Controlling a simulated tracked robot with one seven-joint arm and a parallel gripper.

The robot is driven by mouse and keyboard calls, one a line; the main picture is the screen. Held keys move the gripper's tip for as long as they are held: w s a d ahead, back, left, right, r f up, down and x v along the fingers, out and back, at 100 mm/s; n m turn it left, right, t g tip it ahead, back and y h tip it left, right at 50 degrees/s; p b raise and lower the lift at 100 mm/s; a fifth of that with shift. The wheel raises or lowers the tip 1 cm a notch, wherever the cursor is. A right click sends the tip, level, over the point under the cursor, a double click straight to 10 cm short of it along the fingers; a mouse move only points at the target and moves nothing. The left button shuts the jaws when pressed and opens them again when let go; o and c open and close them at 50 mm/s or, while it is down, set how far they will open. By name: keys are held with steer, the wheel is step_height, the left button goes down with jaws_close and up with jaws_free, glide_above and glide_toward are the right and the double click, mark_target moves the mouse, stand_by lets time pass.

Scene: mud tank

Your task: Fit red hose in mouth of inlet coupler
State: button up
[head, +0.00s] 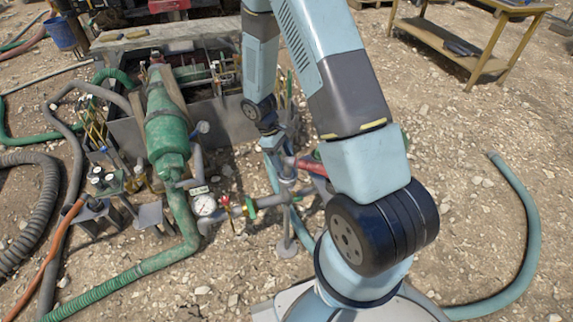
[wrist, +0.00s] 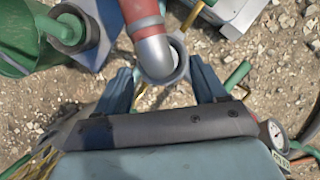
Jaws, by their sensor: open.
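A grey ring (wrist: 182,66) curves around the elbow's end; I cannot tell whether this ring is the inlet coupler's mouth or how the two are joined. My gripper (wrist: 160,72) is open, with one blue finger on each side of the elbow and ring. No firm grip shows. In the head view a red piece (head: 311,164) shows beside grey pipework, partly hidden by my arm. My gripper is not clearly visible there.
A green pump body (head: 166,125), pressure gauge (head: 205,206) and grey pipes crowd the left of my arm. A pale blue-green hose (head: 525,225) lies on gravel at right. A wooden table (head: 440,45) stands at back right. Gravel between is mostly clear.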

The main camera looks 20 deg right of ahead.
steer(key=v, duration=0.9)
steer(key=shift+r, duration=0.2)
steer(key=shift+a, duration=0.1)
steer(key=s+d+r+m+t+y, duration=0.1)
steer(key=s+r+m+t, duration=0.15)
steer(key=r, duration=0.95)
steer(key=s+d+r+m+t, duration=0.2)
steer(key=s+r, duration=0.2)
steer(key=r, duration=0.8)
steer(key=s+d+r+m+t+y, duration=0.1)
steer(key=s+r+m+t, duration=0.3)
steer(key=s+r, duration=0.8)
steer(key=s+y, duration=0.1)
steer(key=s, duration=0.3)
steer(key=shift+s+r, duration=0.35)
